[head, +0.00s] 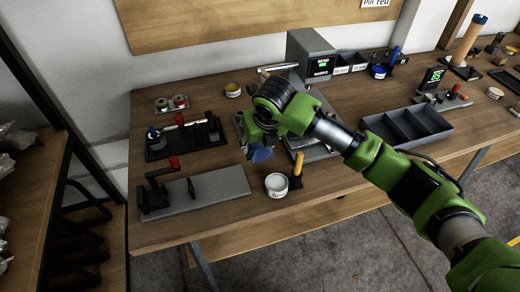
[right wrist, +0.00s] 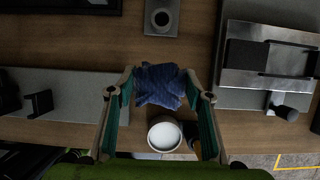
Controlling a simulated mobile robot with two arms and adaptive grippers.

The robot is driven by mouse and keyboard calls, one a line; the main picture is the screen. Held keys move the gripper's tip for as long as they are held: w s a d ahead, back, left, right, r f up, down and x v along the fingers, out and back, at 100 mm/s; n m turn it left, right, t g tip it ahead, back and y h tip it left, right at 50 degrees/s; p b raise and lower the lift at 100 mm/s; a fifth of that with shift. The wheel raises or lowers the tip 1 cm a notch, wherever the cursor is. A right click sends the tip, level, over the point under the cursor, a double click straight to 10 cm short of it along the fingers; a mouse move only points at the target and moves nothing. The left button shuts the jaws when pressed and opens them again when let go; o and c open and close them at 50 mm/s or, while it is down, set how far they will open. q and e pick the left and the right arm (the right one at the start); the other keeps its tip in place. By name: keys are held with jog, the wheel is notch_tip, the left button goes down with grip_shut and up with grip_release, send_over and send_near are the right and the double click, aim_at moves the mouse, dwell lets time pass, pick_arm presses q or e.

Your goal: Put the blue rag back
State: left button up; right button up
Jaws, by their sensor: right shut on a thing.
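The blue rag (head: 262,154) hangs from my right gripper (head: 258,142) above the workbench, near its front edge. In the right wrist view the crumpled rag (right wrist: 160,85) sits between the two fingertips (right wrist: 160,88), which are shut on it. A round white-topped tin (head: 276,186) stands on the bench below and in front of the rag; it also shows in the right wrist view (right wrist: 164,137). My left gripper is not in view. The rag is held clear of the tin.
A yellow-handled tool (head: 296,170) stands beside the tin. A grey plate with a black clamp (head: 215,188) lies to the left, a black tool tray (head: 178,143) behind it. A grey divided tray (head: 408,130) is right. Bare wood (head: 215,220) lies along the front left.

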aim_at(260, 152)
jog(key=shift+w+d+f, duration=0.2)
jog(key=shift+w+f, duration=0.5)
jog(key=shift+f, duration=0.2)
jog(key=shift+f+p, duration=0.4)
jog(key=shift+f, duration=1.15)
jog(key=o, duration=1.1)
jog(key=shift+f, duration=0.1)
jog(key=v, duration=1.2)
jog(key=shift+w, duration=0.1)
